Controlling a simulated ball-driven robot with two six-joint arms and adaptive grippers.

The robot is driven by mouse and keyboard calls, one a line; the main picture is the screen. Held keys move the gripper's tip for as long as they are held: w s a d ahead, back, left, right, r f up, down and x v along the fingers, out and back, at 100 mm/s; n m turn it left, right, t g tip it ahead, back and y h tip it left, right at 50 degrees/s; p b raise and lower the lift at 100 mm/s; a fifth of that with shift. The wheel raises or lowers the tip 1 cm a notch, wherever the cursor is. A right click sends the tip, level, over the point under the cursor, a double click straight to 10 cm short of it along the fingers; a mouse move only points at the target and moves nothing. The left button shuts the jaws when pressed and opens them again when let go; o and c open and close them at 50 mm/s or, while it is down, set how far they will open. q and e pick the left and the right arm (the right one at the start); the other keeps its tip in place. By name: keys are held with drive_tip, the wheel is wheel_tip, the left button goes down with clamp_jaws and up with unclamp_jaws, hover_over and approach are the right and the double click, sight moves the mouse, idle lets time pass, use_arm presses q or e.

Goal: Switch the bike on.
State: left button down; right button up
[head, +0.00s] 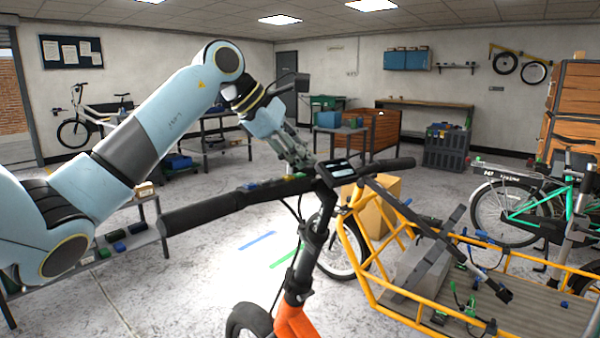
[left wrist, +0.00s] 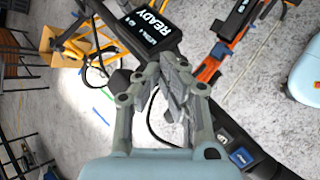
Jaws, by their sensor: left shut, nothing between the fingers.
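The orange cargo bike's handlebar (head: 215,205) crosses the foreground. The display (head: 340,170) sits at the bar's middle. In the left wrist view the display (left wrist: 146,24) is lit and reads READY, with smaller text I cannot read surely. Small blue and green controls (head: 262,183) sit on the bar left of the display; a blue button (left wrist: 241,156) shows on a dark housing in the left wrist view. My left gripper (head: 303,163) is shut and empty, close above the bar just left of the display. Its fingertips (left wrist: 174,62) appear beside the display; contact is unclear. My right gripper is not in view.
The bike's yellow cargo frame (head: 365,250) and its deck (head: 540,315) fill the lower right. A green bike (head: 520,205) stands beyond. A low shelf (head: 130,240) is under my left arm. Open floor (head: 200,290) lies left of the bike. Cables hang below the bar.

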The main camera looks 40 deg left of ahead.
sight(302, 174)
use_arm(q)
drive_tip(key=shift+r, duration=0.1)
wheel_tip(302, 174, up, 6)
drive_tip(key=p, duration=0.3)
drive_tip(key=shift+w+p, duration=0.15)
drive_tip(key=shift+p, duration=0.15)
idle(0.3)
